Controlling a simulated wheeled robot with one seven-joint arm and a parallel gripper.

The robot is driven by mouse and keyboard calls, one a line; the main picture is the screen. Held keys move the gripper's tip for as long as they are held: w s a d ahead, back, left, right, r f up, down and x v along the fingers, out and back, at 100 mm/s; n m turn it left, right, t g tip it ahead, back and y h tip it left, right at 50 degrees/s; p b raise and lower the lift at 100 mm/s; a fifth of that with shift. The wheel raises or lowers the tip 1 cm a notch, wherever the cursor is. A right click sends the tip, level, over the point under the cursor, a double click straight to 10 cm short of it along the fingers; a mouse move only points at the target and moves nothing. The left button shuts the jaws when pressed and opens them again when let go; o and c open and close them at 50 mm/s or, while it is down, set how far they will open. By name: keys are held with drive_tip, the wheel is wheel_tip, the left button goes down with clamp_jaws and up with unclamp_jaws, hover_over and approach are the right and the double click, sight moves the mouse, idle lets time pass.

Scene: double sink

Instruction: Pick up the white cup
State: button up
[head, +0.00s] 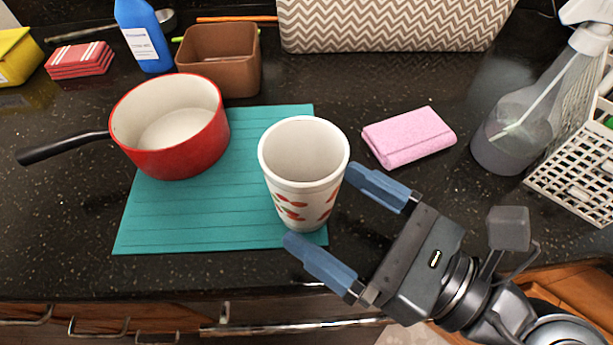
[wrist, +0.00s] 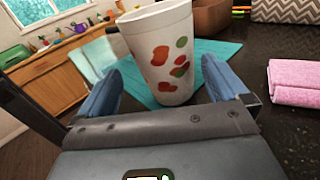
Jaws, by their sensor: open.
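The white cup (head: 290,205) with red and orange spots stands upright on the right part of a teal mat (head: 190,225) in the head view. It also shows in the wrist view (wrist: 163,58), between my fingers and ahead of them. My gripper (head: 318,208) is open, with one blue fingertip at the cup's right side and the other just below its base in the picture. I cannot tell whether either finger touches the cup. The far side of the cup is hidden.
A red pot (head: 185,150) with a black handle sits on the mat's left. A pink cloth (head: 408,137) lies right of the cup. A spray bottle (head: 520,125) and white rack (head: 575,170) stand at the right. A brown container (head: 225,75) is behind the pot.

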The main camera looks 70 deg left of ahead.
sight(280, 166)
drive_tip(key=x, duration=0.3)
drive_tip(key=p+x, duration=0.1)
drive_tip(key=shift+w+a+r, duration=0.1)
drive_tip(key=shift+a+r, duration=0.15)
drive_tip(key=shift+a, duration=0.05)
drive_tip(key=shift+s+a, duration=0.35)
drive_tip(key=shift+a, duration=0.2)
drive_tip(key=shift+c, duration=0.3)
drive_tip(key=c, duration=1)
drive_tip(key=shift+c, duration=0.4)
drive_tip(key=shift+r, duration=0.1)
